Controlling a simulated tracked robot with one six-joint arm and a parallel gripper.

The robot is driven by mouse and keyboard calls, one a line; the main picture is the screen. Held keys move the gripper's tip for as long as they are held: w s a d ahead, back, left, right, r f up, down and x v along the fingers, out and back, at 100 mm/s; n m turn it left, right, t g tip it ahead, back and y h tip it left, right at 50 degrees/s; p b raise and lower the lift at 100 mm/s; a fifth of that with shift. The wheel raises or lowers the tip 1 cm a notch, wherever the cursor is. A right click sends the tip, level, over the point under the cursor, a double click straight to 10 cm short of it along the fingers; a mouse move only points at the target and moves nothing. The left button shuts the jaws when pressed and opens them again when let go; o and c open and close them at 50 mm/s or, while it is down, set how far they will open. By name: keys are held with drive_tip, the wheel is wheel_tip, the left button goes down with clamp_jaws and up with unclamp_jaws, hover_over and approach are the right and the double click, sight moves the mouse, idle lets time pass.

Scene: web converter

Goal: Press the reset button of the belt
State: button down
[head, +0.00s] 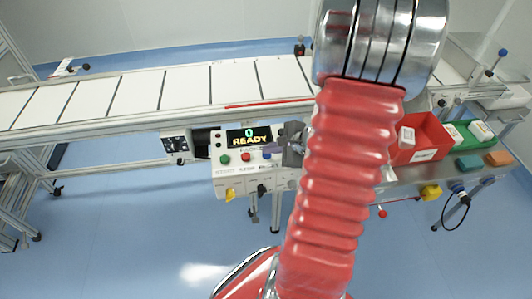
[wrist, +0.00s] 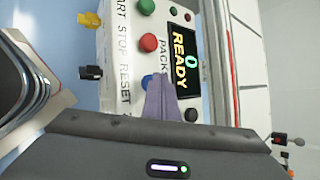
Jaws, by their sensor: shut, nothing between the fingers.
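The control box (head: 232,182) hangs at the front of the belt, with a display (head: 249,136) reading "0 READY". Below it sit a green button (head: 225,159), a red button (head: 246,157) and a blue button (head: 267,155). In the wrist view the blue button (wrist: 147,81) lies in line with the printed word RESET. My gripper (head: 281,148) is shut and empty, its tips close beside the blue button. In the wrist view my gripper's tips (wrist: 164,88) overlap the edge of the blue button; I cannot tell whether they touch it.
The white belt (head: 185,88) runs behind the box. On the right, a red bin (head: 430,137) and a green bin (head: 470,133) stand on a metal shelf. Yellow (head: 230,195) and black (head: 262,191) knobs stick out of the box front.

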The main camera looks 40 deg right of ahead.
sight(270, 156)
idle(0.5)
drive_tip(key=shift+r, duration=1)
wheel_tip(270, 156, up, 5)
idle(0.5)
idle(0.8)
